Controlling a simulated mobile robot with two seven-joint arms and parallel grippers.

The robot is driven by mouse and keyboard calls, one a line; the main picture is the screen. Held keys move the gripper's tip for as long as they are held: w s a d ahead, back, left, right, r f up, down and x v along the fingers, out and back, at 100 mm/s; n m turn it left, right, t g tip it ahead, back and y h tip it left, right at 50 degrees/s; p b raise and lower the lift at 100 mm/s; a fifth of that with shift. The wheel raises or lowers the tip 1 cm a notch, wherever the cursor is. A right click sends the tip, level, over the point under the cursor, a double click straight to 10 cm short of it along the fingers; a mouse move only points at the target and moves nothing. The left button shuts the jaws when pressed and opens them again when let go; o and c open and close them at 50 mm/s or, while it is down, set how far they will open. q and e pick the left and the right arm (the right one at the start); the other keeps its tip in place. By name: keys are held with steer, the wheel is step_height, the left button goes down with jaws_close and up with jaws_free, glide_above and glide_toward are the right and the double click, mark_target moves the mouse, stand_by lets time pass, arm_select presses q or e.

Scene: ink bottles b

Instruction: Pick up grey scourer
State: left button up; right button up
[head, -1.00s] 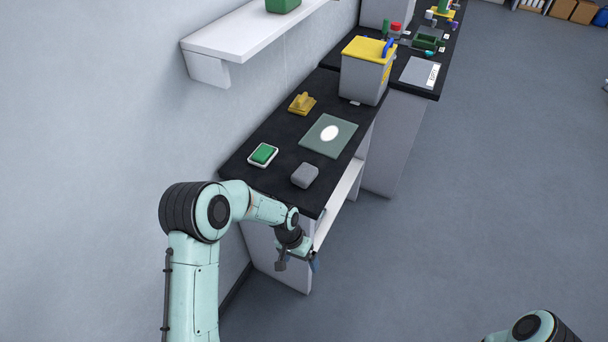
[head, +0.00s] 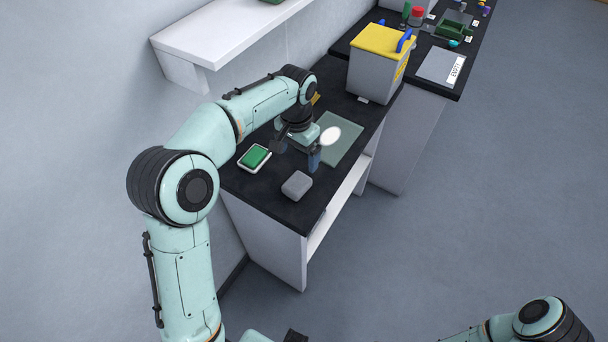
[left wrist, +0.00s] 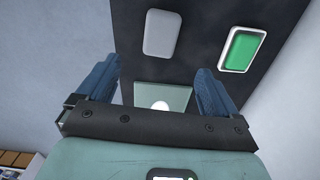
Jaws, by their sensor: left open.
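The grey scourer (head: 297,185) is a small rounded block lying on the black bench top near its front right corner. It also shows in the left wrist view (left wrist: 162,33), at the top, beyond the fingertips. My left gripper (head: 295,153) is above the bench, behind the scourer in the head view, with its fingers pointing down. Its two blue fingers stand wide apart in the left wrist view (left wrist: 158,75), with nothing between them. The scourer is apart from the gripper. My right gripper does not show; only part of the right arm is at the bottom right.
A green pad in a white tray (head: 243,165) lies left of the scourer. A glass-like green plate (head: 350,145) with a white disc lies behind. A grey bin with a yellow lid (head: 372,75) stands farther back. A white shelf (head: 225,45) juts from the wall above.

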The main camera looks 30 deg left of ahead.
arm_select(q)
glide_above(297, 182)
steer(key=f, duration=0.6)
steer(key=shift+s+f+b, duration=0.2)
steer(key=shift+s+b, duration=0.15)
steer(key=shift+b, duration=0.05)
steer(key=shift+w+f, duration=0.2)
steer(key=shift+f, duration=0.4)
step_height(297, 182, down, 5)
steer(key=shift+w+f, duration=0.1)
steer(key=shift+w, duration=0.05)
steer(key=c, duration=1)
